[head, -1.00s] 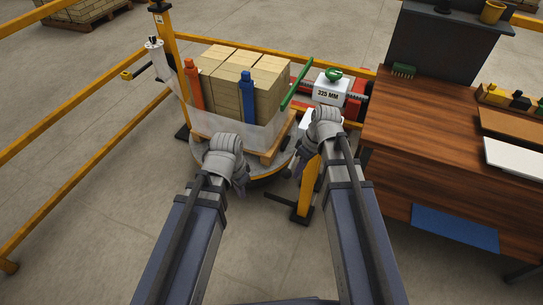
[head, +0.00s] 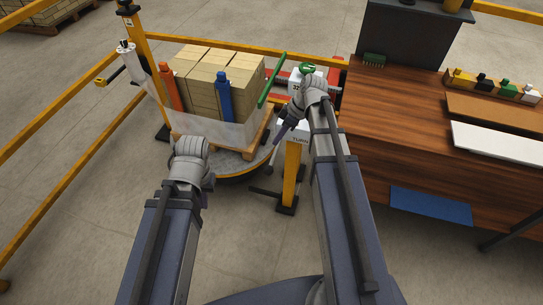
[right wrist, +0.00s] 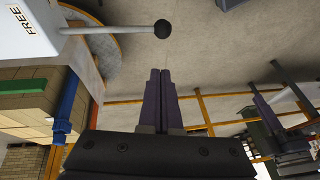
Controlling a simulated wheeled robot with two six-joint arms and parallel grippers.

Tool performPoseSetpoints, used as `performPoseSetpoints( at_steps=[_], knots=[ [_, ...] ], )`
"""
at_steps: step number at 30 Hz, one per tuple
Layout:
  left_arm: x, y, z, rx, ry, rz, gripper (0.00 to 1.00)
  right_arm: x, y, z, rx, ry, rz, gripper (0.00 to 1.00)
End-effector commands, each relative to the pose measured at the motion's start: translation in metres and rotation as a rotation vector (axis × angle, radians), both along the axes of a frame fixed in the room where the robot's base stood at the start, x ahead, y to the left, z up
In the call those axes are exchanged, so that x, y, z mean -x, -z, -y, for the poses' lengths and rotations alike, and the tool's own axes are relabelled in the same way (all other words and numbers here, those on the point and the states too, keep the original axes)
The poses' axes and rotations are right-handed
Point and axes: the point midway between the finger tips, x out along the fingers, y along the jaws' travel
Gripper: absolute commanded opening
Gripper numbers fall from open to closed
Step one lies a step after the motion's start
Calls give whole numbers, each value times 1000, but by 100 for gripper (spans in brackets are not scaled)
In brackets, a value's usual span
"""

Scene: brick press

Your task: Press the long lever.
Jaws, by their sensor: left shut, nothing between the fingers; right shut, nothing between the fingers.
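A lever, a grey rod with a black ball knob (right wrist: 162,28), sticks out of a white box marked FREE (right wrist: 28,30) in the right wrist view. In the head view a white box with partly hidden lettering (head: 297,133) tops a yellow post beside the turntable; my right arm partly covers it, and I cannot make out the knob there. My right gripper (head: 280,135) is shut and empty, near that box. In the right wrist view its closed fingertips (right wrist: 160,72) point toward the knob, apart from it. My left gripper (head: 206,198) is in front of the turntable, its fingers mostly hidden behind the wrist.
A wrapped pallet of bricks (head: 215,85) with orange, blue and green bars stands on the round turntable (head: 232,167). Yellow rails (head: 62,125) run left and behind. A wooden bench (head: 400,125) stands right. Bare floor lies at the front left.

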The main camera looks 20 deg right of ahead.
Motion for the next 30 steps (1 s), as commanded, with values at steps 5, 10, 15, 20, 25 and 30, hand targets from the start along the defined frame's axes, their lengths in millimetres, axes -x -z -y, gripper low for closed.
performPoseSetpoints(
  at_steps=[5, 10, 15, 20, 25, 30],
  knots=[
    [0, 10, 0, 0, 1, 0, 0, -1, 10, -4, 0, 0, 0, 0],
    [0, 28, 0, 0, 1, 1, 0, -2, 28, -11, 0, -2, 0, 0],
    [0, 51, 0, 0, 1, 1, 0, -4, 51, -20, 0, -1, -1, 0],
    [0, 73, 0, 0, 1, 1, 0, -6, 73, -30, 1, -2, 0, 0],
    [0, 97, 0, 0, 1, 1, 0, -9, 97, -41, 1, -1, 0, 0],
    [0, 118, 0, 0, 2, 1, 0, 0, 118, -36, 0, 2, 0, 0]
  ],
)
